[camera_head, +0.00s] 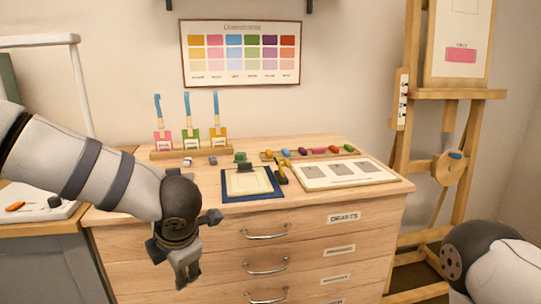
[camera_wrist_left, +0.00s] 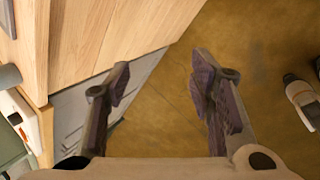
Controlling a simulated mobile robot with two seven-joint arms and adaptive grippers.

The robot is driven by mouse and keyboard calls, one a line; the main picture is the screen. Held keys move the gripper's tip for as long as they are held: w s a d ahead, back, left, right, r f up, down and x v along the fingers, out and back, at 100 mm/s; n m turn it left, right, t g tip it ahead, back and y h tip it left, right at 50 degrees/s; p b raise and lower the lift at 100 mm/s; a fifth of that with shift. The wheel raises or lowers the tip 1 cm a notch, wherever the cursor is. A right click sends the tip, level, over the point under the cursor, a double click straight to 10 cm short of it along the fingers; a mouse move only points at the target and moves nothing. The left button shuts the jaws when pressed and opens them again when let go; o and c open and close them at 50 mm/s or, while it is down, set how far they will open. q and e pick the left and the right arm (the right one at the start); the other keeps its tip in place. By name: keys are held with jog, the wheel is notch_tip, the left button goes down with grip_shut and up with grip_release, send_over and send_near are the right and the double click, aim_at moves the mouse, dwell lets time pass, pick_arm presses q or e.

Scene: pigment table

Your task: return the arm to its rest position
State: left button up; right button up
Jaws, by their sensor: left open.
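My left arm comes in from the left in the head view, and its gripper (camera_head: 186,268) hangs pointing down in front of the drawer cabinet (camera_head: 220,240). In the left wrist view the two fingers of my left gripper (camera_wrist_left: 160,85) stand apart with nothing between them, above the brown floor. The cabinet's wooden side (camera_wrist_left: 100,40) is at the upper left there, apart from the fingers. My right arm shows only as a rounded joint and white link at the lower right of the head view; its gripper is out of view.
The cabinet top holds a blue-framed board (camera_head: 252,196), a white panel with grey patches (camera_head: 345,186), colored pieces on a tray and brushes in a wooden rack (camera_head: 190,153). An easel (camera_head: 412,130) stands at right, a side table (camera_head: 40,228) at left.

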pick_arm(q)
jog(key=s+a+f+m+g+h, duration=0.1)
jog(key=s+a+f+m, duration=0.2)
jog(key=s+f+m, duration=1.6)
jog(key=s+f+m+g+h, duration=0.1)
jog(key=s+f+m+g, duration=0.1)
jog(key=s, duration=0.9)
jog(key=s+a+f+m+g+h, duration=0.1)
jog(key=s+m, duration=0.4)
jog(key=s, duration=0.6)
jog(key=shift+f+m+g, duration=0.3)
jog(key=shift+f+g, duration=0.6)
jog(key=shift+g, duration=0.3)
jog(key=shift+s+a, duration=0.1)
